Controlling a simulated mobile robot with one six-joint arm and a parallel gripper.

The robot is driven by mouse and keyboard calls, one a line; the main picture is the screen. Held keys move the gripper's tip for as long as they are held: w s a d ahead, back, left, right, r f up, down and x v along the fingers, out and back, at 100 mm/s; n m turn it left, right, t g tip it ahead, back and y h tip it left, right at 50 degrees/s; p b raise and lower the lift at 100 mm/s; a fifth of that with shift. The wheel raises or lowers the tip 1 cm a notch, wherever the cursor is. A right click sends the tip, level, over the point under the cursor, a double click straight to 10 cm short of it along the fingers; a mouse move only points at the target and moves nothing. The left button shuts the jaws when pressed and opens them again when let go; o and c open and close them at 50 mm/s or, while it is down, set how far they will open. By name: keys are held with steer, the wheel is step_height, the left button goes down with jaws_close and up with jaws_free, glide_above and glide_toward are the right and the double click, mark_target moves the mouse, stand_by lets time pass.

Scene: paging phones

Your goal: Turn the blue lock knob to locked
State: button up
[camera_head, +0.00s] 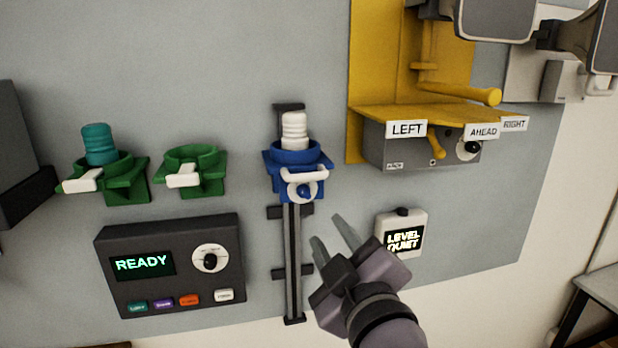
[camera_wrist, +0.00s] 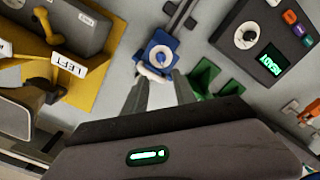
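The blue lock knob (camera_head: 304,191) sits on a white round dial at the front of a blue holder (camera_head: 296,158). The holder rides on a dark vertical rail, has a white handle bar, and holds a white ribbed cylinder (camera_head: 294,131). My gripper (camera_head: 334,232) is open and empty, below and right of the knob, apart from it. In the wrist view the knob (camera_wrist: 159,57) lies beyond and between my two fingers (camera_wrist: 163,92). The knob's exact turn angle is too small to tell.
Two green holders (camera_head: 193,172) are at left; one has a teal cylinder (camera_head: 100,146). Below is a dark panel (camera_head: 170,265) reading READY. A small LEVEL QUIET box (camera_head: 401,232) is close beside my gripper. A yellow shelf (camera_head: 440,112) with levers and signs juts out upper right.

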steer(key=p, duration=0.6)
glide_toward(306, 195)
steer(key=w+r, duration=0.1)
steer(key=p+x, duration=0.5)
steer(key=f+p+x, duration=0.1)
steer(key=p+x, duration=0.1)
steer(key=shift+w+a, duration=0.1)
steer(key=shift+a, duration=0.1)
jaws_close()
